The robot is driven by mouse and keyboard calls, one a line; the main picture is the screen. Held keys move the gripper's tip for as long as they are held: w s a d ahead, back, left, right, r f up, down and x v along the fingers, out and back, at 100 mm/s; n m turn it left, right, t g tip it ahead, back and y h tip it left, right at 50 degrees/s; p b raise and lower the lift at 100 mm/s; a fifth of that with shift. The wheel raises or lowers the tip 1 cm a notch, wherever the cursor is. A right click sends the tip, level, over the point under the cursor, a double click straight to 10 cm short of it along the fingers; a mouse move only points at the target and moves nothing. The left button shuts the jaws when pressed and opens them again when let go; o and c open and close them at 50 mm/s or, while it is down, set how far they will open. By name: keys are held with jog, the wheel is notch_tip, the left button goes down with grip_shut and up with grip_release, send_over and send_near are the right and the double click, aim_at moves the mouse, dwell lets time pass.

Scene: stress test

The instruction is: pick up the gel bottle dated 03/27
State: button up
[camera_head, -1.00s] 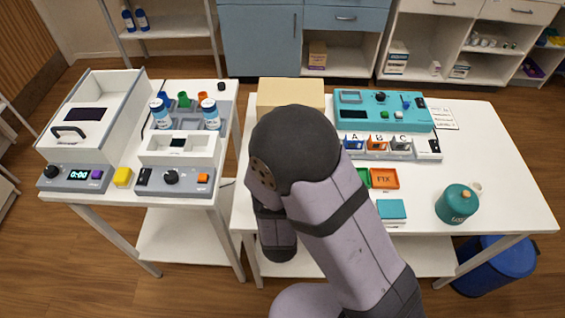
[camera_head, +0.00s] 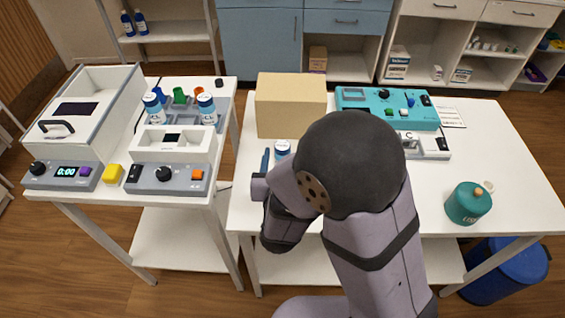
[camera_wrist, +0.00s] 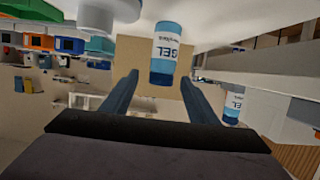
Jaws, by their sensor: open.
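A gel bottle with a white cap and blue label (camera_head: 282,149) stands on the right table, in front of the cardboard box. The lower part is hidden by my arm. My gripper (camera_wrist: 160,80) is open, and the wrist view, which is upside down, shows a gel bottle (camera_wrist: 166,53) ahead between the spread fingers, not gripped. In the head view only a dark finger (camera_head: 265,160) shows, left of the bottle. Two more gel bottles, one at left (camera_head: 153,107) and one at right (camera_head: 206,108), stand in the left table's rack. No date is legible.
The cardboard box (camera_head: 291,107) stands behind the bottle. A teal device (camera_head: 388,105) stands at the back right, and a teal round container (camera_head: 468,203) at the right. A lidded white machine (camera_head: 85,115) fills the left table's left side. A gap separates the tables.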

jog(key=shift+w+f+b, duration=0.2)
jog(key=shift+b, duration=0.5)
jog(key=shift+w+r, duration=0.15)
jog(key=shift+w, duration=0.2)
jog(key=shift+p+x, duration=0.35)
jog(key=shift+x, duration=1.15)
jog(key=shift+a, duration=0.15)
jog(key=c, duration=1.2)
